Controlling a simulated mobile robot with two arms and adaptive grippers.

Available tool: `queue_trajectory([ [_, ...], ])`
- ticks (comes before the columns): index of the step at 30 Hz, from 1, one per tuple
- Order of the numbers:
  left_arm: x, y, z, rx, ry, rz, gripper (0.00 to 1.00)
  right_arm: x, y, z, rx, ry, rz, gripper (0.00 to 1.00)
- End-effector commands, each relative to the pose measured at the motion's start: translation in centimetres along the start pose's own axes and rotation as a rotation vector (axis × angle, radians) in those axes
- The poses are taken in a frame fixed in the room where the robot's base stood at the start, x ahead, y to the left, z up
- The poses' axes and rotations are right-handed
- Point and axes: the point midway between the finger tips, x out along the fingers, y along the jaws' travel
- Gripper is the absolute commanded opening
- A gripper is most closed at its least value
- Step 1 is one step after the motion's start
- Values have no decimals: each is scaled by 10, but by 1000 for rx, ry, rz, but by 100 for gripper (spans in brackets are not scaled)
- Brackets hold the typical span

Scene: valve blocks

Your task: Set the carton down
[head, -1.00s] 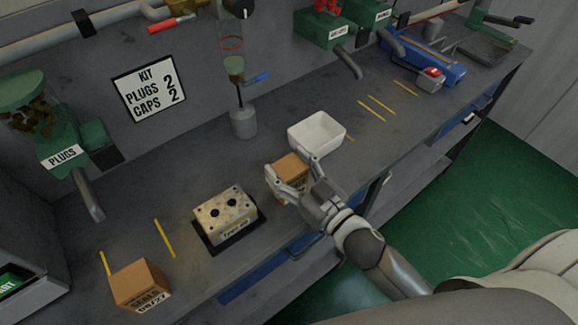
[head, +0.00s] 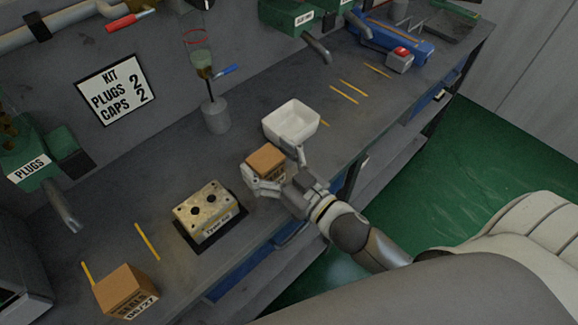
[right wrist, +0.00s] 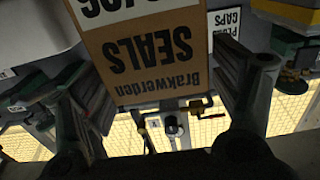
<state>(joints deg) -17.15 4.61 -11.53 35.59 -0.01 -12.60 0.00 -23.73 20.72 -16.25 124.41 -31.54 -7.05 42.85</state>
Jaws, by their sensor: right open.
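A brown carton (head: 265,161) is on the bench side nearest me, between the white tray and the valve block. My right gripper (head: 276,172) is open, with one finger on either side of the carton. The gripper hides the carton's lower front, so I cannot tell if its base touches the bench. In the right wrist view the carton (right wrist: 150,55) shows the printing "SEALS" and "Brakwerden" between the spread fingers (right wrist: 172,95). A gap shows at the right finger; contact at the left one is unclear. My left gripper is out of view.
A white tray (head: 291,122) stands just behind the carton. A valve block (head: 205,211) sits on a dark pad to its left. Another carton (head: 126,291) stands at the lower left. A grey post (head: 215,116) stands behind. Bare bench lies right of the tray, with yellow marks.

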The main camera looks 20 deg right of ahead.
Motion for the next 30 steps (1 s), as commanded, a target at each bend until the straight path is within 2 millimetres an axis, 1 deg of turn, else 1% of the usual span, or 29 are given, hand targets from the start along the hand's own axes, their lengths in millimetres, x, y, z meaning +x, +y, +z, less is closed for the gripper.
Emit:
queue_trajectory([
  [1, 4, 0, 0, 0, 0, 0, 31, -7, 0, 4, 1, -3, -1, 84],
  [12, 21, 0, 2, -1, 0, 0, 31, -67, 0, 5, 3, -5, 0, 84],
  [18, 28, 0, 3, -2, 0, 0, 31, -94, 0, 3, 2, -4, 1, 84],
  [24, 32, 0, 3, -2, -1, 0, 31, -109, 0, 2, 1, -2, 1, 84],
  [30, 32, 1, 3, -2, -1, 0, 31, -113, 0, 0, -1, -1, -1, 84],
])
